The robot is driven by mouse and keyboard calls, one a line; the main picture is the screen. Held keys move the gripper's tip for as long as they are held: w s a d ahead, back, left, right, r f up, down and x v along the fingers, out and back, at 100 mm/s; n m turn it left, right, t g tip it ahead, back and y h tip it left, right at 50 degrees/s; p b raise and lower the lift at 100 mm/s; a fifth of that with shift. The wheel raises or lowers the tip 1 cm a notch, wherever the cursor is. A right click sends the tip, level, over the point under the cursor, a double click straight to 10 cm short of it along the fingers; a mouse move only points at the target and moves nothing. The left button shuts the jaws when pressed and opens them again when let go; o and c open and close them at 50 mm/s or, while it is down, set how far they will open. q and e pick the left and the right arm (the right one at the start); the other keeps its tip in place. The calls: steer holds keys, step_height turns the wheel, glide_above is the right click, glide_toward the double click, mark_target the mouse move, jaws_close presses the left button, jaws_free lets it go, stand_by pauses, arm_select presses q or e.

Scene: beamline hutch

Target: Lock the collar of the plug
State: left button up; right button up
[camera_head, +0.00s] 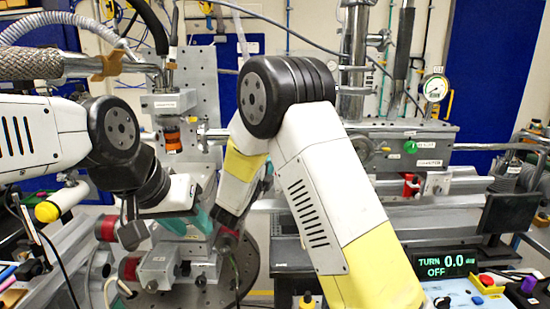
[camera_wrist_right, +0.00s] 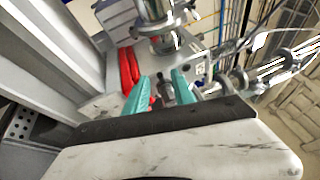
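My left gripper (camera_head: 187,222) comes in from the left in the head view. Its teal fingers point down over grey metal blocks, and what lies between them cannot be made out. My right gripper shows in the right wrist view (camera_wrist_right: 160,82), with two teal fingers spread apart. A small dark grey cylindrical part (camera_wrist_right: 167,90), possibly the plug with its collar, shows between these fingers. I see gaps beside it, but cannot tell whether either finger touches it. In the head view my right arm largely hides its own gripper. Collar markings are not readable.
A red part (camera_wrist_right: 128,70) sits left of the right fingers. In the head view, an orange-ringed part (camera_head: 172,138) hangs above the blocks. A gauge (camera_head: 434,88) and a display (camera_head: 445,264) reading "TURN 0.0 OFF" are at right. Pipes and cables crowd the back.

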steer(key=shift+w+d+r, duration=0.1)
steer(key=shift+w+d, duration=0.15)
steer(key=shift+w, duration=0.3)
jaws_close()
steer(key=shift+r, duration=0.1)
steer(key=shift+d+r+m+g+y, duration=0.75)
steer(key=shift+r+m+g+y, duration=0.1)
steer(key=shift+m, duration=1.45)
steer(key=shift+d+r+m+g+y, duration=0.75)
steer(key=shift+r+m+y, duration=0.15)
steer(key=shift+m, duration=1.4)
steer(key=shift+d+r+m+g+y, duration=0.7)
steer(key=shift+r+m+g+y, duration=0.15)
steer(key=shift+m, duration=1.45)
jaws_free()
